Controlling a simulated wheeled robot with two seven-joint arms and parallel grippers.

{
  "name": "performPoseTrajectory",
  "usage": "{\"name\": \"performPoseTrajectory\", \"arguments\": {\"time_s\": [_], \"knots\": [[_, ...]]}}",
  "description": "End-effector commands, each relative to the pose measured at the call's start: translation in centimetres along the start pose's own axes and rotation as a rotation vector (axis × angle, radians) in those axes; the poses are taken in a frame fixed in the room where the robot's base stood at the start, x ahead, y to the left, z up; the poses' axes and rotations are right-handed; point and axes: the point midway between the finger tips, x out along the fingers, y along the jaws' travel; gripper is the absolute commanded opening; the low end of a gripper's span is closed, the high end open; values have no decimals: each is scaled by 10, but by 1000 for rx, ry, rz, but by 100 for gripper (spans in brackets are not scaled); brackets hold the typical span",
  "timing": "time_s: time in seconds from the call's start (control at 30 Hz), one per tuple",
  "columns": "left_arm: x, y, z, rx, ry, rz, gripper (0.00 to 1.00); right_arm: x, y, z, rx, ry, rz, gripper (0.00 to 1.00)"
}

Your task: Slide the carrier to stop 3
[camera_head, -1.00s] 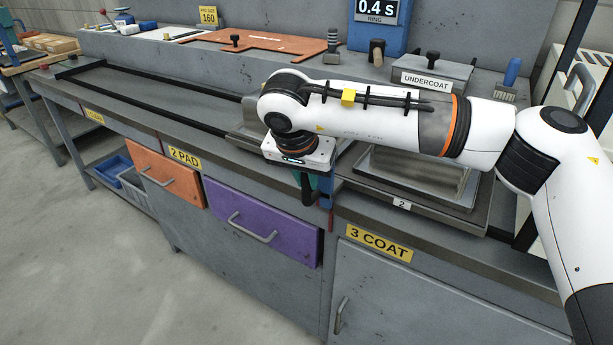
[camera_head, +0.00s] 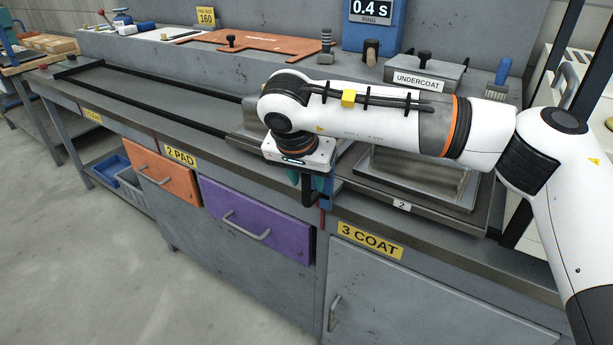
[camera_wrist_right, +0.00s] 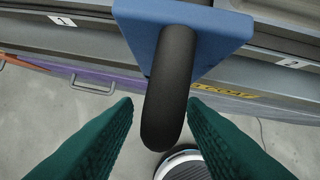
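The carrier (camera_head: 446,214) is a grey metal slide on the bench track, with a white label 2 on its front edge. It stands above the 3 COAT label (camera_head: 370,240), with its left part over the purple drawer. A black handle (camera_head: 308,192) on a blue plate (camera_head: 328,190) sticks out at its front. In the right wrist view, the handle (camera_wrist_right: 167,100) lies between the green fingers of my right gripper (camera_wrist_right: 160,102), with a gap at the left finger. My right gripper is open around the handle. My arm hides the carrier's middle. My left gripper is not in view.
Black track rails (camera_head: 150,107) run left along the bench, clear. Behind stand the UNDERCOAT box (camera_head: 418,81), a blue RING display (camera_head: 372,35) and an orange plate (camera_head: 255,42). The 2 PAD label (camera_head: 180,155) is left of the handle.

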Motion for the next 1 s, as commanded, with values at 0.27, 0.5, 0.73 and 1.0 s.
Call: {"name": "performPoseTrajectory", "arguments": {"time_s": [0.27,0.5,0.73,1.0], "knots": [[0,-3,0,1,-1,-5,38,-18,1,0,0,-2,3,38],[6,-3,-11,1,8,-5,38,-70,1,1,-1,-3,2,38],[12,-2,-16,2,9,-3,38,-108,1,1,0,-2,1,38],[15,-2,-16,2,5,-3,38,-120,0,0,0,1,0,38]]}}
